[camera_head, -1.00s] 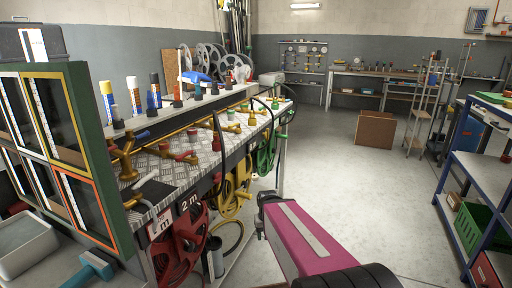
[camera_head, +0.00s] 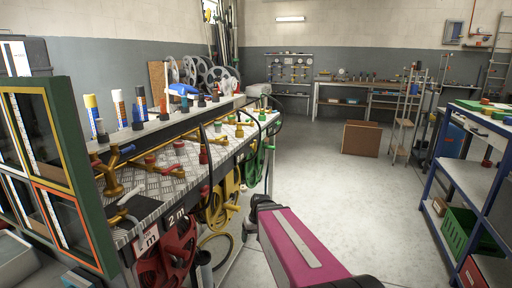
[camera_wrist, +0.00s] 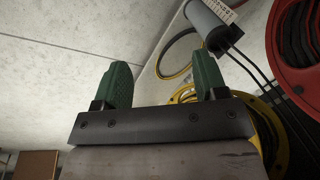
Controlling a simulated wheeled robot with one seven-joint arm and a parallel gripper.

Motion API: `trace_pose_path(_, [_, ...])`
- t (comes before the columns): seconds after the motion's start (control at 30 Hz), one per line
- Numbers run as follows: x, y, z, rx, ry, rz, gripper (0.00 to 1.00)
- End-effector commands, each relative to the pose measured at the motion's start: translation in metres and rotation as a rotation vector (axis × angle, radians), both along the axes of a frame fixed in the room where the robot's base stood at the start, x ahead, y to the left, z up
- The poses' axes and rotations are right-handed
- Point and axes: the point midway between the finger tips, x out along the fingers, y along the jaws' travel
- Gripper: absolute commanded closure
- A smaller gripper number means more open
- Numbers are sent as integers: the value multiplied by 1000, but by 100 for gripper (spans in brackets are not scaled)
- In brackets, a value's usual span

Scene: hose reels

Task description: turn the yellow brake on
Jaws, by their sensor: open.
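The yellow hose reel (camera_head: 228,188) hangs under the bench, between the red reel (camera_head: 170,255) and the green reel (camera_head: 253,165). I cannot make out its brake in either view. In the wrist view, my gripper (camera_wrist: 163,80) has two green fingers spread apart, with nothing between them. Part of the yellow reel (camera_wrist: 186,97) shows behind and to the right of the right finger, partly hidden by the gripper. The red reel (camera_wrist: 296,50) is at the right edge. In the head view, my arm reaches along the front of the bench, and the fingers cannot be made out.
The metal bench (camera_head: 165,168) carries brass valves with red and green knobs. A dark framed rack (camera_head: 60,165) stands at the near left. A grey cylinder (camera_wrist: 206,22) and dark hoses lie near the reels. A blue shelf (camera_head: 468,185) stands at right. The floor between is clear.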

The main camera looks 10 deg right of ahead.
Motion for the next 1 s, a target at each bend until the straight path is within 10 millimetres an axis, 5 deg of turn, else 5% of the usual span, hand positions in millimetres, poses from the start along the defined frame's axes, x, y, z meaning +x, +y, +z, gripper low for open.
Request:
trace_pose_path(0.03, [30,-4,4,66,-30,31,34])
trace_pose_path(0.17, [88,-11,26,251,-146,138,34])
trace_pose_path(0.37, [184,-45,86,506,-456,309,34])
trace_pose_path(0.6, [282,-123,185,666,-965,472,34])
trace_pose_path(0.8, [320,-181,249,672,-1291,535,34])
trace_pose_path(1.0, [329,-194,268,661,-1393,549,34])
